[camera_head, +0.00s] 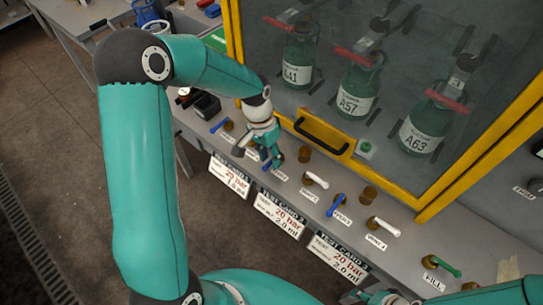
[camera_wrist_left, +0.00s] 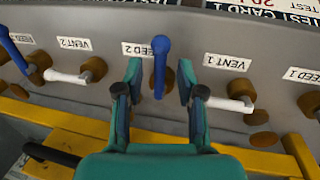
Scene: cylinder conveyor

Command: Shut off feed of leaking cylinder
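In the head view, green cylinders A41 (camera_head: 297,62), A57 (camera_head: 355,92) and A63 (camera_head: 425,128) stand behind glass. I cannot tell which one leaks. The blue feed 2 handle (camera_wrist_left: 160,65) points away from the cabinet in the left wrist view, and shows partly in the head view (camera_head: 266,165). My left gripper (camera_head: 267,153) is open with a finger on each side of this handle; contact is not clear. Other blue feed handles show at left (camera_head: 222,125) and right (camera_head: 336,204). My right gripper (camera_head: 370,297) is partly visible at the bottom edge, its fingers unclear.
White vent handles (camera_head: 316,180) (camera_head: 385,226) and a green fill handle (camera_head: 446,267) share the ledge. White vent handles flank the gripper in the wrist view (camera_wrist_left: 68,77) (camera_wrist_left: 230,104). Test cards (camera_head: 279,212) hang in front. The yellow-framed door (camera_head: 322,136) is closed behind.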

